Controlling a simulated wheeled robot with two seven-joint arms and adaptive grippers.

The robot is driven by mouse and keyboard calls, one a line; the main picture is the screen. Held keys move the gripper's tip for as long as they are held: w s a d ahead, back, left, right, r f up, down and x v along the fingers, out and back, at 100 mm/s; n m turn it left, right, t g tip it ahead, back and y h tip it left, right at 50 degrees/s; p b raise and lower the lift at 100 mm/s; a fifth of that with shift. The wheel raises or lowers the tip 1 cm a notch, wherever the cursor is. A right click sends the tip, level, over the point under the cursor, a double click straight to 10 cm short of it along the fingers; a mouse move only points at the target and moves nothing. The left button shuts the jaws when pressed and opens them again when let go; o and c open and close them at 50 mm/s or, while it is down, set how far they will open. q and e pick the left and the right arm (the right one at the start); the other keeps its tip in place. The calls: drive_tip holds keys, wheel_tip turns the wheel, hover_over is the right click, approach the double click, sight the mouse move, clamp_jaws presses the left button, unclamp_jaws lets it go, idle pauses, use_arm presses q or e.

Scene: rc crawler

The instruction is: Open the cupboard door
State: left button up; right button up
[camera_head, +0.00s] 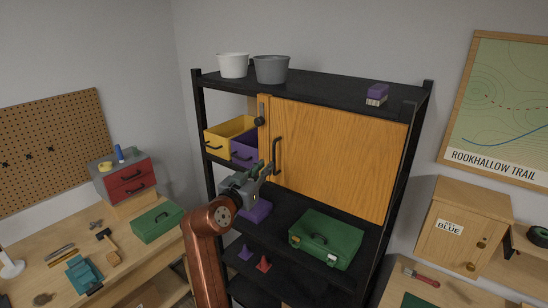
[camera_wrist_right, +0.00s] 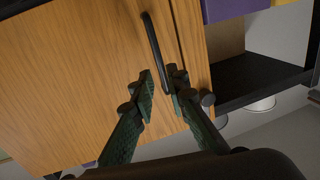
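The cupboard door (camera_head: 340,155) is an orange wood panel in the black shelf unit; it looks shut. Its black bar handle (camera_head: 277,155) stands near its left edge. In the right wrist view the door (camera_wrist_right: 75,75) fills the left, and the handle (camera_wrist_right: 153,42) runs down towards the fingertips. My right gripper (camera_head: 266,170) is at the handle's lower part. Its fingers (camera_wrist_right: 160,92) are a little apart, with the handle's lower end between or just behind them; contact is unclear. My left gripper is not in view.
A black knob (camera_head: 260,121) is left of the handle. Yellow (camera_head: 230,133) and purple bins (camera_head: 244,148) sit left of the door. A green toolbox (camera_head: 326,239) and a purple object (camera_head: 257,211) are below. A smaller wooden cabinet (camera_head: 465,225) stands right.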

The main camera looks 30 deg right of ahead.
sight(274, 172)
drive_tip(key=p+x, duration=0.2)
drive_tip(key=x, duration=0.5)
drive_tip(key=shift+w+d, duration=0.15)
drive_tip(key=shift+d, duration=0.15)
drive_tip(key=shift+c, duration=0.2)
clamp_jaws()
drive_tip(key=shift+a, duration=0.1)
